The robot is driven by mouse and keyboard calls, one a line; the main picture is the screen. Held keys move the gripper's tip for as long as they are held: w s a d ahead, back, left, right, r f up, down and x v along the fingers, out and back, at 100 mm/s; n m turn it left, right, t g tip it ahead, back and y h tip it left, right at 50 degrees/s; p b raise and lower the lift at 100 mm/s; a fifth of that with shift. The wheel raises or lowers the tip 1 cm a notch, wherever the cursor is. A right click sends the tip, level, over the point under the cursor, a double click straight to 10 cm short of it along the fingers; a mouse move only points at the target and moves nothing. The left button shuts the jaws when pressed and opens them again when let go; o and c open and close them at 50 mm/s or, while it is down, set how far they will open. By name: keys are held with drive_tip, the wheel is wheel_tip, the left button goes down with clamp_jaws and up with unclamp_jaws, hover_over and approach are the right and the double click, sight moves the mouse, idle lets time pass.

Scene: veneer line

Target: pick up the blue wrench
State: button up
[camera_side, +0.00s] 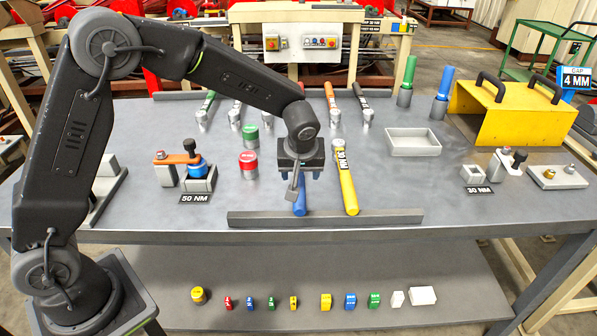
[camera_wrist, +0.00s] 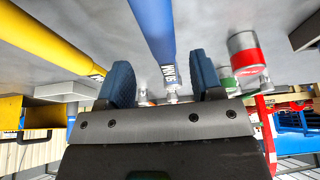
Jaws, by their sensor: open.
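The blue wrench (camera_side: 299,203) lies on the grey table, with its handle end near the front rail; my gripper (camera_side: 297,180) hides most of it in the side view. In the wrist view its blue handle (camera_wrist: 153,28) runs down from the top edge to a labelled end between the two fingers. My gripper (camera_wrist: 162,76) is open, with one blue finger pad on either side of the wrench. Whether the pads touch it, I cannot tell.
A low grey rail (camera_side: 385,217) runs along the front of the table. Red (camera_side: 248,162) and green cans stand left of my gripper. An empty grey tray (camera_side: 413,141) and a yellow cover (camera_side: 500,112) stand to the right. The table between the yellow wrench and the right-hand fixtures is clear.

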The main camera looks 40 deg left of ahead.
sight(299, 178)
drive_tip(key=shift+x, duration=2.8)
drive_tip(key=shift+s, duration=0.15)
clamp_jaws()
